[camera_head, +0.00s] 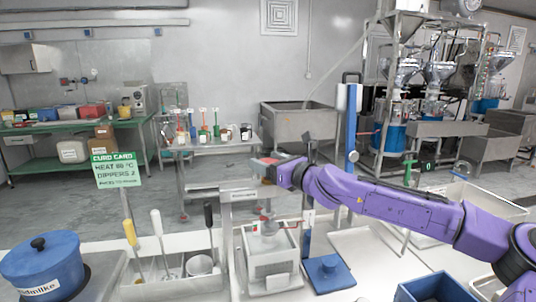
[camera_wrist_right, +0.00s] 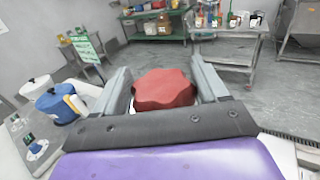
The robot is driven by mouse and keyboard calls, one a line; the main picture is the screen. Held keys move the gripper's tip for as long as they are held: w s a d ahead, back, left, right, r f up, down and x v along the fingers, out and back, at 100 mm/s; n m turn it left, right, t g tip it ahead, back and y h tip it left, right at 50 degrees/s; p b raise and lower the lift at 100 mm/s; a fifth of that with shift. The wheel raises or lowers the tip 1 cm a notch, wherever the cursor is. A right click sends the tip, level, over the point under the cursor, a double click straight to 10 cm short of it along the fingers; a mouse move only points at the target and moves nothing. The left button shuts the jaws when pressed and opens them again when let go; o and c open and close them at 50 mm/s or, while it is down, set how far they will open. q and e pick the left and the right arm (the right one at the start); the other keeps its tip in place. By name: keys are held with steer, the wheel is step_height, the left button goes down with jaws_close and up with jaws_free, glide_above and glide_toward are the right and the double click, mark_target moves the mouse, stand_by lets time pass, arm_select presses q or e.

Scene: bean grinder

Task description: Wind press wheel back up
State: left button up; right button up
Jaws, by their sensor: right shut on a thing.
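The press wheel is a red, lobed handwheel (camera_wrist_right: 164,90). In the right wrist view it sits between the two fingers of my right gripper (camera_wrist_right: 165,85), which is shut on it. In the head view a little red of the wheel (camera_head: 268,160) shows at the end of my purple right arm, and my right gripper (camera_head: 272,170) covers most of it. The press (camera_head: 268,248) stands below, a pale frame with a white box and a red part inside. The wheel's shaft is mostly hidden. My left gripper is not in view.
A blue pot (camera_head: 42,268) stands at the far left. A sign reading "CURD CARD" (camera_head: 115,170) rises beside a tray of ladles (camera_head: 170,268).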

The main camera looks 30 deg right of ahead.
steer(key=n+g+y+p, duration=0.1)
steer(key=n+y+p, duration=0.1)
steer(key=p, duration=0.1)
steer(key=n+g+y+p, duration=0.1)
steer(key=y+p, duration=0.1)
steer(key=n+g+y+p, duration=0.2)
steer(key=y+p, duration=0.1)
steer(key=shift+d+r+n+p, duration=0.1)
steer(key=shift+r+n+p, duration=0.2)
steer(key=shift+r, duration=0.05)
steer(key=n+g+y, duration=0.1)
steer(key=g+y, duration=0.1)
steer(key=n+g+y+p, duration=0.1)
steer(key=shift+w+f+n, duration=0.1)
steer(key=shift+f+n, duration=0.15)
steer(key=shift+n, duration=0.05)
steer(key=shift+f+n+g+y, duration=0.1)
steer(key=shift+n+g+y, duration=0.6)
steer(key=shift+g, duration=0.5)
steer(key=shift+n+g+y, duration=0.4)
steer(key=shift+n+g, duration=0.5)
steer(key=shift+g, duration=0.3)
steer(key=shift+g+p, duration=0.3)
steer(key=shift+n, duration=0.3)
